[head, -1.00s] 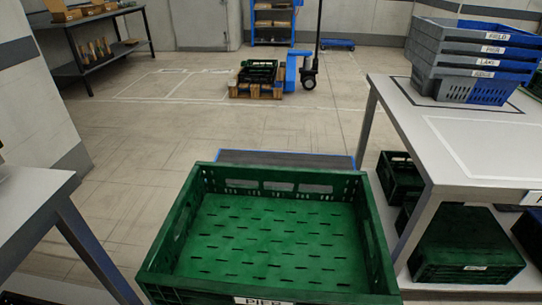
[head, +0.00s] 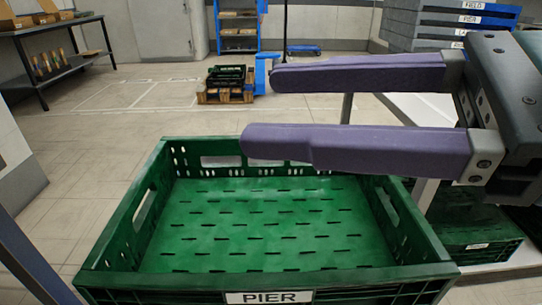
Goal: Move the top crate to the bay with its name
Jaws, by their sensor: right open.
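An empty green crate (head: 268,279) stands upright in front of me, its open top facing up and a PIER label on its near wall. What supports it is hidden. My right gripper (head: 258,110) reaches in from the right with two purple fingers spread apart and nothing between them. It shows in front of the crate's far right rim, and I cannot tell whether it touches it. A stack of grey and blue crates (head: 440,32) stands at the upper right, with FIELD and PIER labels showing. My arm hides its lower part. My left gripper is not in view.
The white table (head: 418,106) at the right is mostly hidden by my right arm. A dark green crate (head: 482,238) sits low beneath it. Farther off, a pallet (head: 226,96) holds a dark crate. A shelf table (head: 62,62) stands at the far left. Open floor lies between.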

